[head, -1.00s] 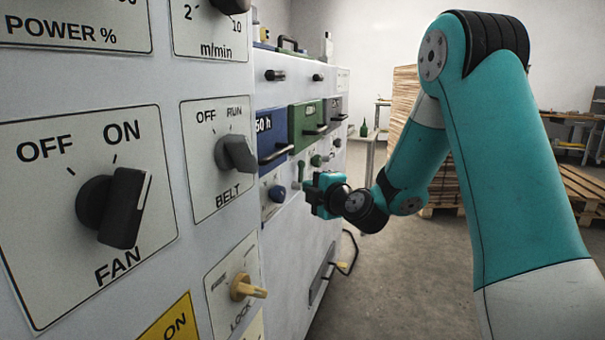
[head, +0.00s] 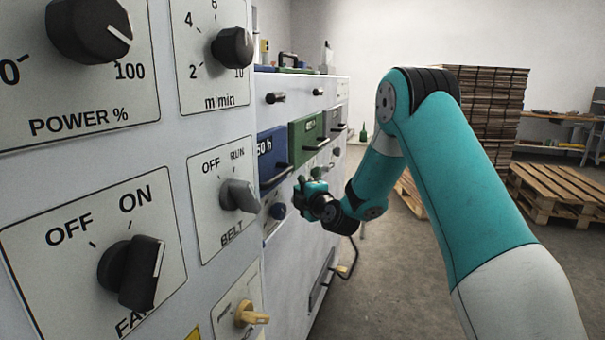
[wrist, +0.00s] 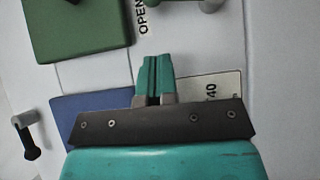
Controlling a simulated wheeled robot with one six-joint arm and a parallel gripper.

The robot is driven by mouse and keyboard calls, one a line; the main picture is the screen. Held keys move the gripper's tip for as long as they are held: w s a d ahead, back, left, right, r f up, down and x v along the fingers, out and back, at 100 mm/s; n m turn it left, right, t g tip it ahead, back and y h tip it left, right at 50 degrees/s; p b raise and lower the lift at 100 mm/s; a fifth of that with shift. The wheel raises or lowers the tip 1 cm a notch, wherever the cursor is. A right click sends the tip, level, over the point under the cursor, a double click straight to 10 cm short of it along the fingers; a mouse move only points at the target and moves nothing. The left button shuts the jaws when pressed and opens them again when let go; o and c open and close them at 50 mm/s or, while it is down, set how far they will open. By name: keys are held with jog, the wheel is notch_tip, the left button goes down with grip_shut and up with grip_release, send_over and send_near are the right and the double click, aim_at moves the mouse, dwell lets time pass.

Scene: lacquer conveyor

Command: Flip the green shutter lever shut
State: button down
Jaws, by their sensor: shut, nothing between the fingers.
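My gripper (head: 305,187) is at the front of the white machine, below the green drawer front. Its teal fingers (wrist: 153,72) are together with nothing between them. At the top edge of the wrist view, a grey-green bar (wrist: 182,5) with a rounded end is partly cut off; it looks like the green shutter lever. It lies beside the word OPEN on a plate (wrist: 142,18). The fingertips are below and left of it in that view, apart from it. In the head view the lever is not clear behind my gripper.
The green drawer front (head: 306,134) and blue drawer front (head: 271,150) have dark protruding handles. The belt knob (head: 238,196), fan knob (head: 131,273) and yellow lock knob (head: 249,315) stick out nearer the camera. Floor to the right is clear up to the pallets (head: 560,190).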

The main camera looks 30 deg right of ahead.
jog(key=shift+w+d+p, duration=0.2)
jog(key=shift+w+d, duration=0.3)
jog(key=shift+w, duration=0.25)
jog(key=shift+w+d+p, duration=0.25)
jog(key=shift+w+d, duration=0.3)
jog(key=shift+w, duration=0.25)
jog(key=shift+w+d+p, duration=0.2)
jog(key=shift+w+d, duration=0.3)
jog(key=shift+w, duration=0.25)
jog(key=shift+d, duration=0.1)
